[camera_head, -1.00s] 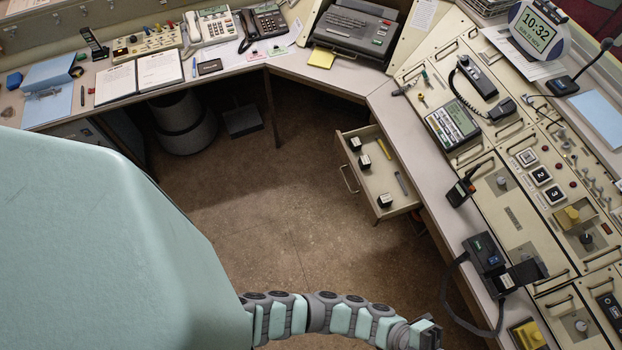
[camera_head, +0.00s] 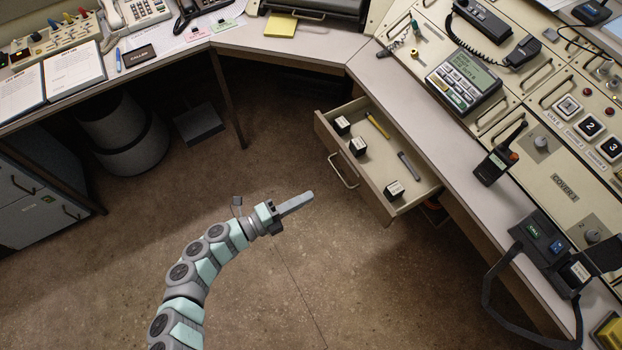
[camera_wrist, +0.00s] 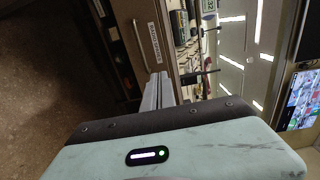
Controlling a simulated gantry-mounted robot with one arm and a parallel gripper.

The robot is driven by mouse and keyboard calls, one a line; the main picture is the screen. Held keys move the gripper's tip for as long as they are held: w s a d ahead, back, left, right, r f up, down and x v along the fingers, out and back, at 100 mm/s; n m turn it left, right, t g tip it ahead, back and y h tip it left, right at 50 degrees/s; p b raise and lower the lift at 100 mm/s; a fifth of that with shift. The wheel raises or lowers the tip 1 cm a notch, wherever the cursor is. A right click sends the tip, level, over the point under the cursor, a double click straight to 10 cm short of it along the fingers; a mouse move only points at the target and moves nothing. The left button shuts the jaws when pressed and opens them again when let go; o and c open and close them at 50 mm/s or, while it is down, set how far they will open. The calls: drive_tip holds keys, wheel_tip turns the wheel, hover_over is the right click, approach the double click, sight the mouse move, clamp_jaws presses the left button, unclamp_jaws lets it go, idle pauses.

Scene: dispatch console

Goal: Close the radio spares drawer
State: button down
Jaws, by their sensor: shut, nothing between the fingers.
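The radio spares drawer (camera_head: 378,160) is pulled out from under the right-hand desk in the head view. Small dark cubes with pale labels, a yellow stick and a grey stick lie in it. Its front has a bar handle (camera_head: 342,172). My gripper (camera_head: 306,197) is shut and empty, below and to the left of the drawer front, with its fingers pointing right. In the head view a gap shows between the fingertips and the drawer. In the wrist view the fingers (camera_wrist: 158,92) appear close to a labelled front (camera_wrist: 165,22) with a handle (camera_wrist: 140,46).
The desk edge (camera_head: 480,215) runs along the right, with a handheld radio (camera_head: 497,160) and a strapped dark device (camera_head: 545,245) on it. The strap hangs over the edge. The floor (camera_head: 270,140) before the drawer is clear. A bin (camera_head: 125,140) stands under the left desk.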

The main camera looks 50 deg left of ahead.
sight(357, 172)
drive_tip(key=w+b, duration=0.1)
drive_tip(key=w, duration=0.3)
drive_tip(key=w+d+b, duration=0.1)
drive_tip(key=w, duration=0.4)
drive_tip(key=w+d+b, duration=0.1)
drive_tip(key=w, duration=0.3)
drive_tip(key=shift+w+d+r+b, duration=0.1)
drive_tip(key=shift+w+d+b, duration=0.05)
drive_tip(key=shift+w+b, duration=0.15)
